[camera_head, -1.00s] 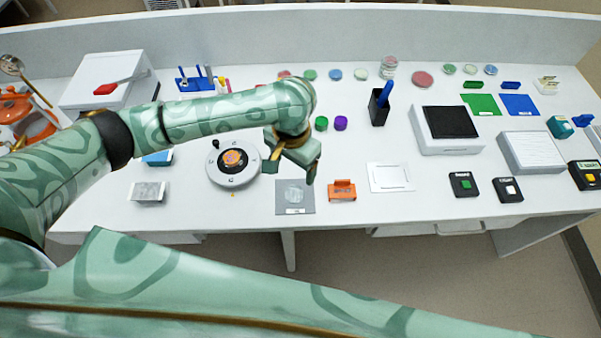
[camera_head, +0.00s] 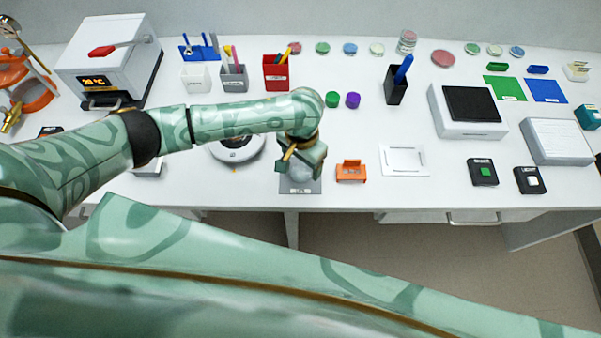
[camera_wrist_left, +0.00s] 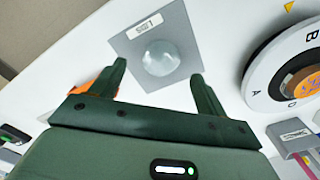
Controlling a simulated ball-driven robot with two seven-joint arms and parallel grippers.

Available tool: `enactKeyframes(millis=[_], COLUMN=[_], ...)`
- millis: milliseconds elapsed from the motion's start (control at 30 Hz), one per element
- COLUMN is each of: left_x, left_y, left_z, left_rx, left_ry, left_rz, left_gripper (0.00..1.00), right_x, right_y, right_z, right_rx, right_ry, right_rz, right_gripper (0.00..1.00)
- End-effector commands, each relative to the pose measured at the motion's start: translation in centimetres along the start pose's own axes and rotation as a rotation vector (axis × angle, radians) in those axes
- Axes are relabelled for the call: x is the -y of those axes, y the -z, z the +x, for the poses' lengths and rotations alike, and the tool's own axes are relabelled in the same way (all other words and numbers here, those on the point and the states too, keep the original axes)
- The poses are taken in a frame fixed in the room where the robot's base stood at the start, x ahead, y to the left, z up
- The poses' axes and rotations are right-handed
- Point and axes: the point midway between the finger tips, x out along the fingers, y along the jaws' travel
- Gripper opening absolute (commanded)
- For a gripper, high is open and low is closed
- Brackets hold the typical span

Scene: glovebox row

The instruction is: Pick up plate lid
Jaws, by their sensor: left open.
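A clear round plate lid (camera_wrist_left: 160,57) lies on a square grey mat (camera_wrist_left: 188,36) with a small white label. In the head view the lid (camera_head: 300,173) is partly hidden under my left gripper (camera_head: 301,163), and the front of the grey mat (camera_head: 311,187) shows. In the left wrist view my left gripper (camera_wrist_left: 158,73) is open, with its two fingers apart and empty. The lid appears between and beyond the fingertips. The exact height of the fingers over it is hard to tell. My right gripper is not in view.
An orange holder (camera_head: 351,171) stands just right of the mat, with a white frame (camera_head: 403,160) further right. A round white dial device (camera_head: 236,152) is on the left, partly under my arm. The bench's front edge runs close by the mat.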

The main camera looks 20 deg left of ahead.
Motion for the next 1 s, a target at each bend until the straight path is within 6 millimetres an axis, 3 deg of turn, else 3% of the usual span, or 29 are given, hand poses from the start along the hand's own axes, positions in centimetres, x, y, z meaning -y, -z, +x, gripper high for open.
enactKeyframes(millis=[33, 133, 367, 567, 867, 1000], left_x=[0.0, 0.0, 0.1, 0.1, 0.1, 0.1], left_y=[0.0, 0.0, 0.1, 0.1, 0.1, 0.1], left_z=[1.4, 2.9, 3.0, 3.0, 2.9, 1.9], left_rx=[0.003, 0.002, -0.001, 0.000, -0.001, -0.002], left_ry=[0.000, 0.000, 0.000, 0.001, 0.001, 0.001], left_rz=[0.000, 0.001, 0.001, 0.001, 0.001, 0.001], left_gripper=[0.75, 0.75, 0.75, 0.28, 0.28, 0.28], right_x=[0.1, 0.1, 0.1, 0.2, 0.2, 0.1], right_y=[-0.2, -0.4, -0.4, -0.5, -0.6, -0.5], right_z=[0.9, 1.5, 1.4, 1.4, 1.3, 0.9], right_rx=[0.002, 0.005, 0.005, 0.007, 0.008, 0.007], right_ry=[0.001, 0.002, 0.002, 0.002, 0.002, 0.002], right_rz=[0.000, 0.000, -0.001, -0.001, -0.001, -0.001], right_gripper=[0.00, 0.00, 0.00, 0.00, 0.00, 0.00])
